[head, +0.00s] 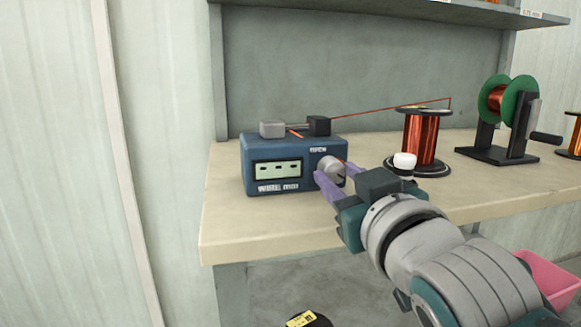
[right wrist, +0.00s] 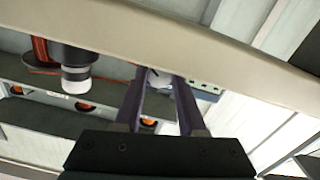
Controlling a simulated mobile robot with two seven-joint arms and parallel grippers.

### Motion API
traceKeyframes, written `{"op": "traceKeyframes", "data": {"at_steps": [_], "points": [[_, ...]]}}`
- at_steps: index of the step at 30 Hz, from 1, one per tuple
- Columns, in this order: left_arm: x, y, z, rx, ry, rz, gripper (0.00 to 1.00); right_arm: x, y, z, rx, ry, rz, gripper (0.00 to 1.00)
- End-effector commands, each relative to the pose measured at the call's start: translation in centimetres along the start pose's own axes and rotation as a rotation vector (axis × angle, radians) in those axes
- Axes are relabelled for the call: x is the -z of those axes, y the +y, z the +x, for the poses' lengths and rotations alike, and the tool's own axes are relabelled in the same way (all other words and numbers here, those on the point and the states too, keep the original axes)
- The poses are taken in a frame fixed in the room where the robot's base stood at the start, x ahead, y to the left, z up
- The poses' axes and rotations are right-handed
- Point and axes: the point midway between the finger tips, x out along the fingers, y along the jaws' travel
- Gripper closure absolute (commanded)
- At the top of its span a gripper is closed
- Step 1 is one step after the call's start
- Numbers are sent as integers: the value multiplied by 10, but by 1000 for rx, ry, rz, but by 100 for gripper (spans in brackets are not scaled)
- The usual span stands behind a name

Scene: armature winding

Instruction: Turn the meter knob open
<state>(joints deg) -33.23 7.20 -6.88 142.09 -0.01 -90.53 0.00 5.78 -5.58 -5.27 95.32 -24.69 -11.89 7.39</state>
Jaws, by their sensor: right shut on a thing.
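The blue meter (head: 262,182) stands near the left end of the bench, with a display showing dashes on its front. Its round grey knob (head: 329,172) is at the right of the front face. My right gripper (head: 338,175) reaches in from the lower right, and its purple fingers are shut on the knob, one on each side. In the right wrist view the fingers (right wrist: 158,88) frame a small pale part of the knob (right wrist: 158,77). The knob's marking and angle cannot be read. My left gripper is not in view.
The bench (head: 240,228) has a copper wire spool (head: 422,138) and a white-capped black item (head: 404,162) right of the meter. A green winding reel (head: 497,103) stands further right. A wire runs above the meter. A pink bin (head: 553,278) is below right.

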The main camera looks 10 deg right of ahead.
Motion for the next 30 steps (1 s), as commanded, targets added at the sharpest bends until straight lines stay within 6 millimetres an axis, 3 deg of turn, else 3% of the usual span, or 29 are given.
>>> {"op": "traceKeyframes", "data": {"at_steps": [10, 30], "points": [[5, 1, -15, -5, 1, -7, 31, 1, 0, 0, 1, 6, -329, 100], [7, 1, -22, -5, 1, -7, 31, 0, 1, 0, 2, 21, -966, 100]]}}
